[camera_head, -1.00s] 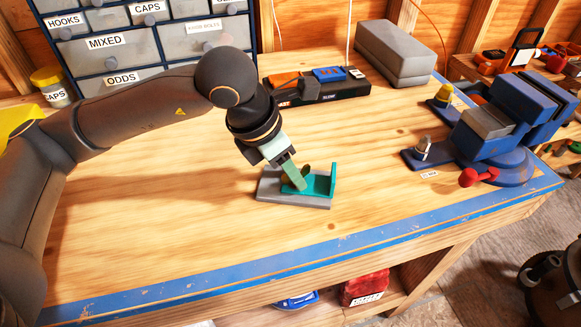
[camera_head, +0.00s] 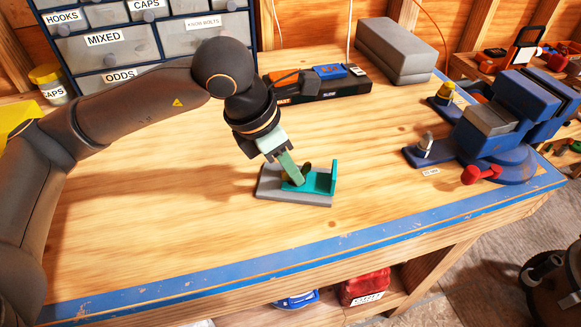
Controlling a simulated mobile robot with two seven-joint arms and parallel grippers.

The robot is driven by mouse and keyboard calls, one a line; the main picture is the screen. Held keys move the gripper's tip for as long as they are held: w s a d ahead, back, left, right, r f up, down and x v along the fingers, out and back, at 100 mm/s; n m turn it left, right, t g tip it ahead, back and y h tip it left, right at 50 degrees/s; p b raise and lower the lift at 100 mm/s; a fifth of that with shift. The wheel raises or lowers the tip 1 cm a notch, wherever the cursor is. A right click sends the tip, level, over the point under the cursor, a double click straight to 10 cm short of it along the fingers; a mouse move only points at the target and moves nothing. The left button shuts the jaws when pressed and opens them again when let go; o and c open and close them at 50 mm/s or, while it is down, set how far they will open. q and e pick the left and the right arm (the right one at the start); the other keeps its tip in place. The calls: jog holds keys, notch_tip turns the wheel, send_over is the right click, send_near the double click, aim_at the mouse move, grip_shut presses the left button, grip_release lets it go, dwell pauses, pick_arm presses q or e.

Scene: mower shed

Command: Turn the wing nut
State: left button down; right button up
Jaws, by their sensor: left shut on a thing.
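The wing nut (camera_head: 307,167) is a small dark piece on a teal bracket (camera_head: 322,183), which sits on a grey base plate (camera_head: 296,198) on the workbench. My left gripper (camera_head: 294,178) comes down onto the bracket from the upper left. Its pale green fingers are shut at the wing nut and hide most of it; only a dark wing shows to the right of the fingertips. My right gripper does not show.
Behind stand a drawer cabinet (camera_head: 110,47), a black charging strip (camera_head: 325,92) and a grey block (camera_head: 396,52). A blue vise (camera_head: 490,125) stands at the right. The bench between the bracket and its blue front edge is clear.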

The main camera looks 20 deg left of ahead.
pick_arm(q)
jog(key=shift+w+f+m+h+b, duration=0.15)
jog(key=shift+m+h+b, duration=0.15)
jog(key=shift+m+b, duration=0.3)
jog(key=shift+a+m+g+b, duration=0.1)
jog(key=shift+m+g+b, duration=0.5)
jog(key=shift+m, duration=0.5)
jog(key=shift+w+m+h+b, duration=0.1)
jog(key=shift+m+h+b, duration=0.2)
jog(key=shift+m, duration=0.6)
jog(key=shift+r+m+g, duration=0.2)
jog(key=shift+m+g, duration=0.2)
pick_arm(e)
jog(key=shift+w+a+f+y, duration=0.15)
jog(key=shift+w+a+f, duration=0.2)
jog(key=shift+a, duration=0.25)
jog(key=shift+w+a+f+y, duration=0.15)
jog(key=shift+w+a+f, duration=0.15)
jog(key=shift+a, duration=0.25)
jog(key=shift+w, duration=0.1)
pick_arm(q)
jog(key=c, duration=0.7)
grip_release()
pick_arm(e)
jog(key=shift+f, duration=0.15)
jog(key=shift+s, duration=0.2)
